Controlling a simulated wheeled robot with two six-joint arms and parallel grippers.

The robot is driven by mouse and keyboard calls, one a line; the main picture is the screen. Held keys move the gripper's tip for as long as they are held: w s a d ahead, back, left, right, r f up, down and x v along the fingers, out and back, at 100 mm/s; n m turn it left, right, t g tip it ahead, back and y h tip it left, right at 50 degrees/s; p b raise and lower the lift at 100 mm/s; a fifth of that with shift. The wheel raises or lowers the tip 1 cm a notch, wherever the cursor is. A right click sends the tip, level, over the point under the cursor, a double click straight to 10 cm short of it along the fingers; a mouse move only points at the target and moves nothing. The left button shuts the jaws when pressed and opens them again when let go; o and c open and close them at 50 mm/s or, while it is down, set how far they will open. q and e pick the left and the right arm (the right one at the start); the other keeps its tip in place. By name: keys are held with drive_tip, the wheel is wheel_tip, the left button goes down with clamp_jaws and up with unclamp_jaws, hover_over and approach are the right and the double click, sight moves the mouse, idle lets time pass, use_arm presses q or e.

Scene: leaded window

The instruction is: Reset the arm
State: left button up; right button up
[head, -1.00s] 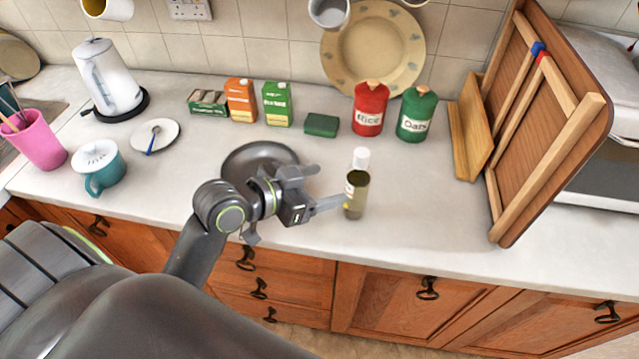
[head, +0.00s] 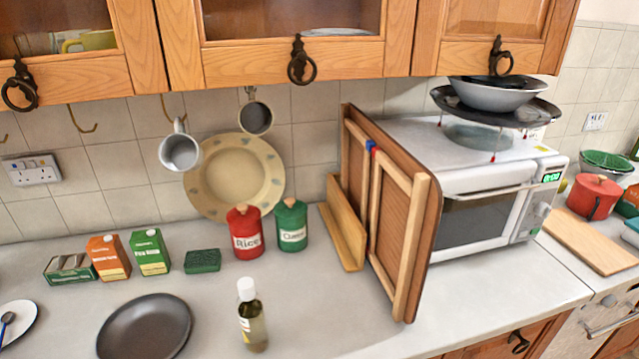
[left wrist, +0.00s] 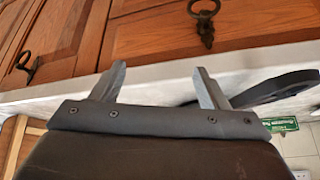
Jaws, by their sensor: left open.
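My left gripper (left wrist: 158,88) shows in the left wrist view with its two fingers spread apart and nothing between them. It is near the counter's front edge, with wooden cupboard fronts beyond the fingers. The dark pan (left wrist: 275,88) shows beside the right finger, and I cannot tell how near it is. Neither arm shows in the head view. There the bottle (head: 251,315) with a white cap stands upright on the counter, right of the dark pan (head: 145,328).
The red tin (head: 245,232), green tin (head: 291,226) and several cartons line the back of the counter. Wooden boards (head: 400,230) lean beside the microwave (head: 490,215). Wall cupboards (head: 290,55) hang above. The counter right of the bottle (head: 320,310) is clear.

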use_arm(q)
drive_tip(key=s+a+f+n+g+y, duration=0.2)
drive_tip(key=s+a+f+g, duration=0.1)
drive_tip(key=s, duration=0.4)
wheel_tip(320, 180, down, 29)
drive_tip(key=s+a+g+b, duration=0.1)
drive_tip(key=s+d+f+g+h+b, duration=0.1)
drive_tip(key=s+f, duration=1.2)
drive_tip(key=shift+s, duration=0.3)
